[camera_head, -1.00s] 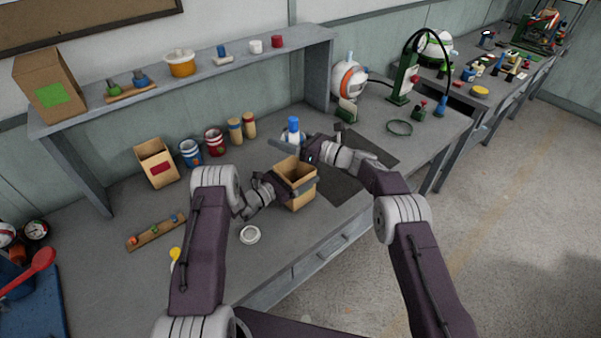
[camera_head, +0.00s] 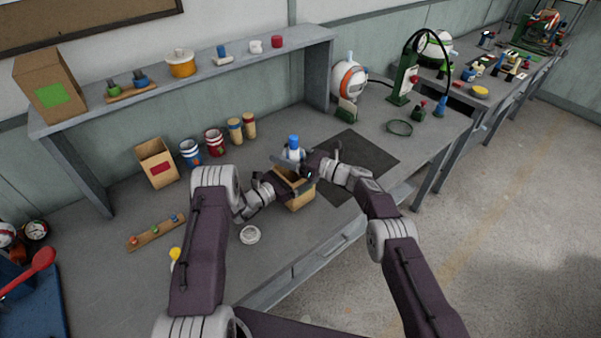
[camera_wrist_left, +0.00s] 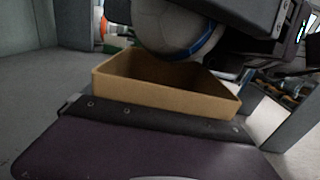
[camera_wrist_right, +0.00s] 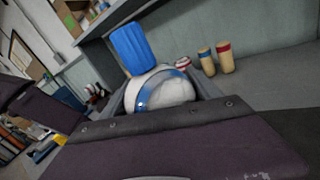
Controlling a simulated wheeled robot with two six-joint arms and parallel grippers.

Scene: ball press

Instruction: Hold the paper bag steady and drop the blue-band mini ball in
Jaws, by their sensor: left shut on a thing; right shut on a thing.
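The paper bag (camera_head: 299,200) is an open-topped brown box standing on the bench; its open mouth also shows in the left wrist view (camera_wrist_left: 165,88). My left gripper (camera_head: 284,186) is shut on the bag at its near-left side. The blue-band mini ball (camera_head: 292,154) is white with a blue band and a blue cylindrical knob on top. It shows large in the right wrist view (camera_wrist_right: 165,92). My right gripper (camera_head: 294,166) is shut on the ball and holds it over the bag's mouth. In the left wrist view the ball (camera_wrist_left: 175,30) hangs just above the opening. The bag's inside is partly hidden.
A dark mat (camera_head: 358,160) lies right of the bag. A white lid-like disc (camera_head: 250,235) lies in front. A second brown box (camera_head: 157,163), tins and two-tone cylinders (camera_head: 235,131) stand along the back under the shelf (camera_head: 200,80). The bench between them is mostly clear.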

